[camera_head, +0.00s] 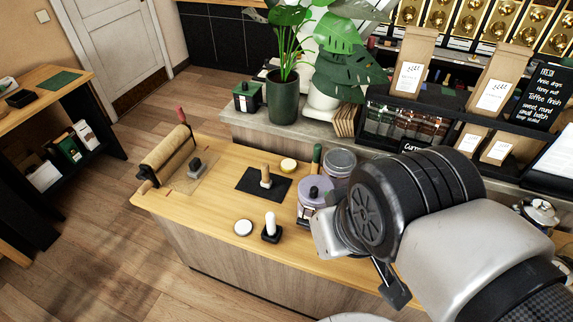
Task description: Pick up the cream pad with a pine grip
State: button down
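The cream pad with a pine grip (266,174) stands upright on a dark square mat (252,191) on the wooden counter, near the middle of the view. Its pale base is small and its light wooden grip points up. My arm comes in from the right, over the right part of the counter. A dark finger-like part of my gripper (394,287) shows below the arm, well to the right of the pad and apart from it. The rest of my gripper is hidden by the arm, so its opening cannot be made out.
A black-based piece with a white grip (270,226) and a pale round lid (243,228) stand in front of the mat. A grey-based, dark-gripped piece (195,166) and a paper roll (167,157) are left. A purple-grey jar (313,200) stands between mat and arm.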

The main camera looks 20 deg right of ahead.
aim_at(266, 183)
jog(key=i+j, duration=0.25)
jog(key=j, duration=0.15)
jog(key=i+j+z, duration=0.1)
jog(key=i+j, duration=0.45)
jog(key=j, duration=0.25)
jog(key=i+j+z, duration=0.1)
jog(key=i+j, duration=0.15)
jog(key=j, duration=0.2)
